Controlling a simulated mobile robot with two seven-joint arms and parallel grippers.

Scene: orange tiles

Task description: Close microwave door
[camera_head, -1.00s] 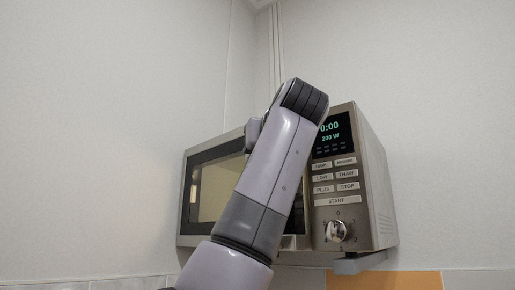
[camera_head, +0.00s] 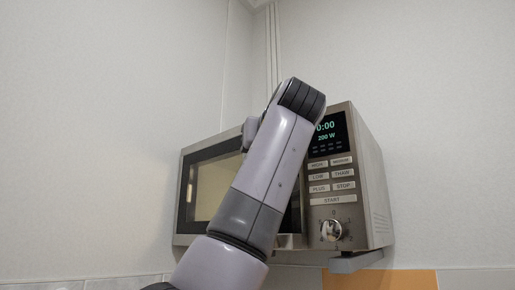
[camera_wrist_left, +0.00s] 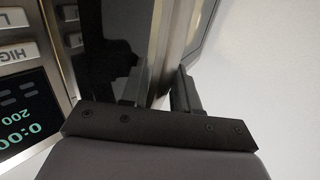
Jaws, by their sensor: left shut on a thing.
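The microwave (camera_head: 360,190) is mounted in the corner in the head view. Its dark-framed door window (camera_head: 212,188) shows left of my arm, and the door's right part is hidden behind the arm. In the left wrist view, picture upside down, my left gripper (camera_wrist_left: 158,92) has one finger on each side of the silver edge strip of the door (camera_wrist_left: 172,40). It is shut on that strip; I cannot tell whether this is a handle or the bare edge. A dark, glossy area lies between the strip and the control panel (camera_wrist_left: 25,95). How far open the door stands is unclear. My right gripper is not in view.
The control panel with display, buttons and a round knob (camera_head: 331,230) is right of my arm. A grey bracket (camera_head: 355,262) sits under the microwave. White walls (camera_head: 440,120) stand on both sides. An orange tile (camera_head: 380,280) is below.

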